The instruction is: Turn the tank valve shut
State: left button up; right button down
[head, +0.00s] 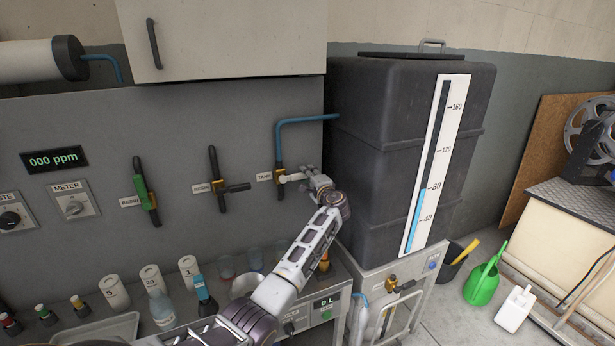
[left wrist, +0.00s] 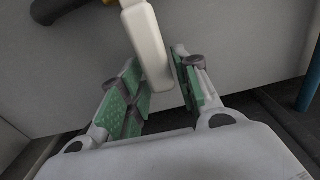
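The tank valve (head: 279,176) is a brass body on the grey panel, beside the TANK label, with a blue pipe rising from it. Its pale lever handle (head: 292,178) points right, roughly level, toward my left gripper (head: 308,180). In the left wrist view the handle (left wrist: 147,42) reaches in between the green-padded fingers of my left gripper (left wrist: 160,88). The fingers are apart, with a gap on the left side; the right finger is very close to the handle, and I cannot tell whether it touches. My right gripper is not in view.
The black tank (head: 385,130) with a level gauge (head: 435,165) reading about 80 stands right of the valve. Two resin valves (head: 146,192) (head: 220,184) are to the left. Bottles and cups (head: 160,308) stand on the bench below. A green watering can (head: 482,283) is on the floor.

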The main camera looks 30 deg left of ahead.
pick_arm(q)
jog(key=shift+o, duration=0.4)
jog(key=shift+s+a, duration=0.1)
jog(key=v, duration=1.2)
dwell(0.6)
